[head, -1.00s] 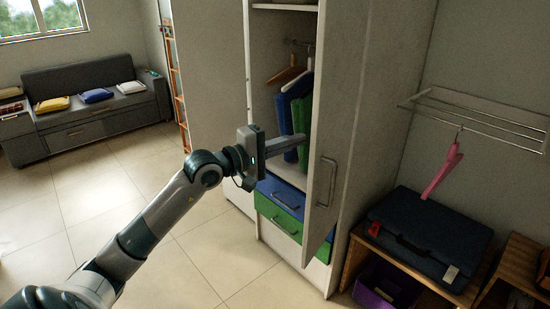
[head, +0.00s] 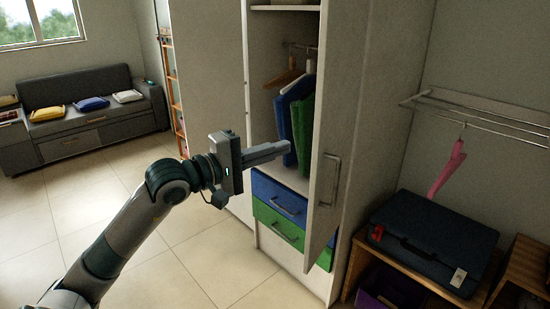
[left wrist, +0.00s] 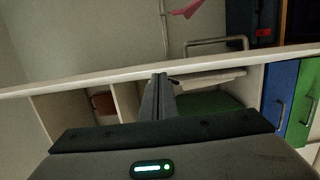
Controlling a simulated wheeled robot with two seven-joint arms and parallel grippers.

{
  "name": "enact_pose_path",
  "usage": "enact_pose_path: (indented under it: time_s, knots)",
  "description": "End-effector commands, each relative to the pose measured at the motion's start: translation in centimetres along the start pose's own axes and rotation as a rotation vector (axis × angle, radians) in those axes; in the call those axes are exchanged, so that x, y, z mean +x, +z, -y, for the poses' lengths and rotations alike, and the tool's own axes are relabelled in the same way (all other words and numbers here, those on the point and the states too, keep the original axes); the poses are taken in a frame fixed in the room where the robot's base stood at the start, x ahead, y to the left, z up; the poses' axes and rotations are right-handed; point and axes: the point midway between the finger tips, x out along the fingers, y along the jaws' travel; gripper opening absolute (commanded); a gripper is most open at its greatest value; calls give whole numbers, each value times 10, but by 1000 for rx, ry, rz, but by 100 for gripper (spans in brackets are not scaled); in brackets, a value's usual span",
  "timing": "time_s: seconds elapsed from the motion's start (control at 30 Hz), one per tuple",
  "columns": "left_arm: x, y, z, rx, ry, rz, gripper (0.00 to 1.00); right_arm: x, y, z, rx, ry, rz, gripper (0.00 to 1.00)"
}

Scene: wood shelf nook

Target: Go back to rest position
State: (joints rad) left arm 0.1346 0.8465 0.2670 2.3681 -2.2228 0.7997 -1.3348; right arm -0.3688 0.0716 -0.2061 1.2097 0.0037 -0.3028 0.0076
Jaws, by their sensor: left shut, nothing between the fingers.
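My left gripper (head: 286,149) reaches in from the left in the head view, in front of the open wardrobe. Its fingers are together with nothing between them. In the left wrist view, the closed fingers (left wrist: 158,82) point at the door edge and shelves. A blue garment (head: 286,106) and a green garment (head: 304,130) hang behind the fingertips in the head view. My right gripper is not in view.
A blue drawer (head: 279,198) and a green drawer (head: 281,222) sit low in the wardrobe. A dark suitcase (head: 433,238) rests on a wooden bench at right. A pink hanger (head: 447,168) hangs from a wall rack (head: 480,115). Tiled floor (head: 60,215) is clear at left.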

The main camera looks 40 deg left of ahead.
Motion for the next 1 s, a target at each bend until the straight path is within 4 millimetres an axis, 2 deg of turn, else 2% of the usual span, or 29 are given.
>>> enact_pose_path:
  time_s: [0.2, 0.77, 0.87, 1.0]
  knots:
    - [-8, 8, 0, 0, 0, -1, 0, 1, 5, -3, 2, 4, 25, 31]
    - [-8, 8, 0, -3, 0, 1, 0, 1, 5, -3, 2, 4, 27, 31]
    - [-6, 9, 6, -39, -4, 12, 0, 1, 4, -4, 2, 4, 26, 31]
    - [2, 12, 27, -204, -17, 60, 0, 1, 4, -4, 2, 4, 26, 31]
